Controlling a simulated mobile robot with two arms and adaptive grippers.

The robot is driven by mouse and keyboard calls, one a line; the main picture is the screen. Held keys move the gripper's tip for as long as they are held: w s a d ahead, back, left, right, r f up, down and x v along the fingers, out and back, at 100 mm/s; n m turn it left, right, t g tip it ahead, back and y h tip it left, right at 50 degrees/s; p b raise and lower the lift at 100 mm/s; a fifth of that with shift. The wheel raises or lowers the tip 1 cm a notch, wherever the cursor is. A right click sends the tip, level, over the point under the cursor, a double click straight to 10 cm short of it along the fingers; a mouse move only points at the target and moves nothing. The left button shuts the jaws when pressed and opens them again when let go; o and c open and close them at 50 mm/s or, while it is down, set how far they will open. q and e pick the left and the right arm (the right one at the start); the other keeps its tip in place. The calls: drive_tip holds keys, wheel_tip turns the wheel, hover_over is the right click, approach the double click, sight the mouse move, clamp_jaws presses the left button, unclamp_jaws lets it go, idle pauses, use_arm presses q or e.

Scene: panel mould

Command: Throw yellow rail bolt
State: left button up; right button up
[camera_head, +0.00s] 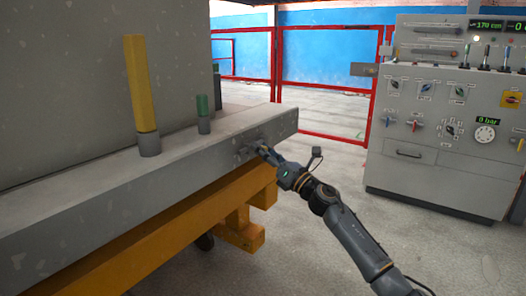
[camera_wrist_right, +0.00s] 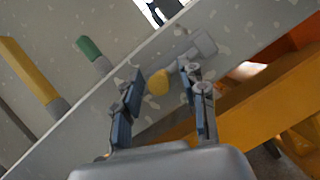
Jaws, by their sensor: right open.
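The rail bolt (camera_wrist_right: 197,48) is a grey cylinder on the side face of the grey rail (camera_wrist_right: 75,135), with a yellow rounded end (camera_wrist_right: 158,82). In the head view the grey bolt (camera_head: 246,153) shows small near the rail's right end, and its yellow end cannot be made out. My right gripper (camera_head: 264,151) is at the bolt. In the right wrist view my right gripper (camera_wrist_right: 160,88) is open, with the yellow end between its two fingers; I cannot tell whether either finger touches it. My left gripper is not in view.
A tall yellow post (camera_head: 141,85) and a short green-topped post (camera_head: 203,113) stand on the rail. A yellow-orange beam (camera_head: 175,235) runs below it. A grey control cabinet (camera_head: 440,125) stands right, and a red fence (camera_head: 330,80) behind. The floor between is clear.

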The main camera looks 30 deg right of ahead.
drive_tip(key=shift+w+r, duration=0.1)
drive_tip(key=shift+w, duration=0.1)
clamp_jaws()
